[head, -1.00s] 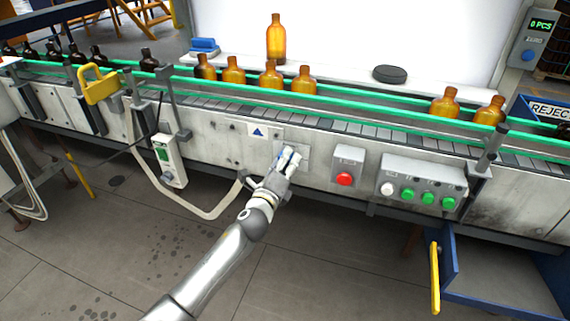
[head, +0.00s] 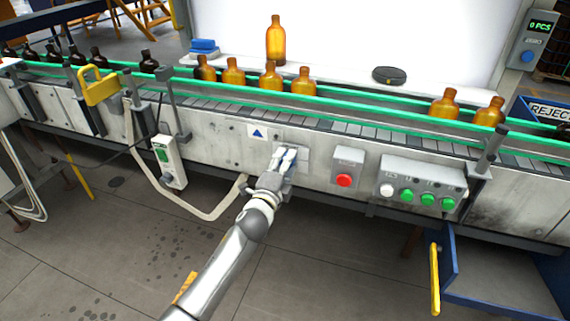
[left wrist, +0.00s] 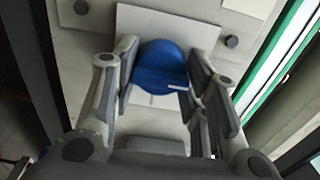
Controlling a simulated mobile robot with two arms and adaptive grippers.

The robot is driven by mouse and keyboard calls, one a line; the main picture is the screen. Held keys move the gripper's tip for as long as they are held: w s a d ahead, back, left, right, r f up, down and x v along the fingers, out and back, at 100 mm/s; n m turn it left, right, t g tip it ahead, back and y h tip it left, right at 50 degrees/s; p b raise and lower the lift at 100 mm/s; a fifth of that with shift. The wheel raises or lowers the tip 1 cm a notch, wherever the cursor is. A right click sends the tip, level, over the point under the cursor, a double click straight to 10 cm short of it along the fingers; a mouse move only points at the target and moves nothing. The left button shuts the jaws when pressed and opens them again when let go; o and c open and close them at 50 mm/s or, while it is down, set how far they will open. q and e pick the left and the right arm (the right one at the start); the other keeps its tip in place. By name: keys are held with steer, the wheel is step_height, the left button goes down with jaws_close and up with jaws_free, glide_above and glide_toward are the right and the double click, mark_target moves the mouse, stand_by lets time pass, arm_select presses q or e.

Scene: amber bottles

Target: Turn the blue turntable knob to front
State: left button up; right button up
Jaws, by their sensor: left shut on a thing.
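The blue turntable knob (left wrist: 160,66) shows in the left wrist view, on a pale plate (left wrist: 130,22) on the conveyor's front panel. My left gripper (left wrist: 168,88) is shut on the knob, with a finger pad on each side of it. In the head view, my left gripper (head: 285,160) is at the plate below the blue triangle sign (head: 258,132), and it hides most of the knob. My right gripper is not in view.
Right of the knob are a red button box (head: 347,168) and a panel with a white and several green buttons (head: 422,184). Amber bottles (head: 270,77) stand on the conveyor above. A grey cable (head: 205,212) hangs to the left. An open blue drawer (head: 500,290) is at lower right.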

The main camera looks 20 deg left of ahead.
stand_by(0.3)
arm_select(q)
steer(key=o, duration=1)
steer(key=shift+o, duration=0.2)
steer(key=s, duration=1.2)
steer(key=shift+a, duration=0.2)
